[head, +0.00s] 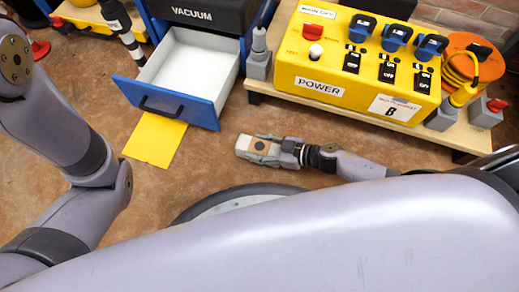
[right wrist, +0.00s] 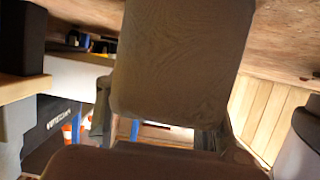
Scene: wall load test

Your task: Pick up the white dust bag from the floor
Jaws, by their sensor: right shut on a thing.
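The white dust bag (head: 242,146) is low over or on the floor in the middle of the head view, with a dark round spot on it. My right gripper (head: 263,151) is shut on it from the right. In the right wrist view the dust bag (right wrist: 185,60) fills the middle as a shaded, grey-brown fabric block between the fingers. I cannot tell whether the bag touches the floor. My left arm shows at the left of the head view, but its gripper is out of view.
An open blue-fronted drawer (head: 195,75) with an empty white inside juts out under the vacuum cabinet (head: 200,14). A yellow sheet (head: 156,139) lies below it. A yellow power box (head: 345,72) stands on a low wooden platform (head: 440,136) at the right. Brown floor lies between.

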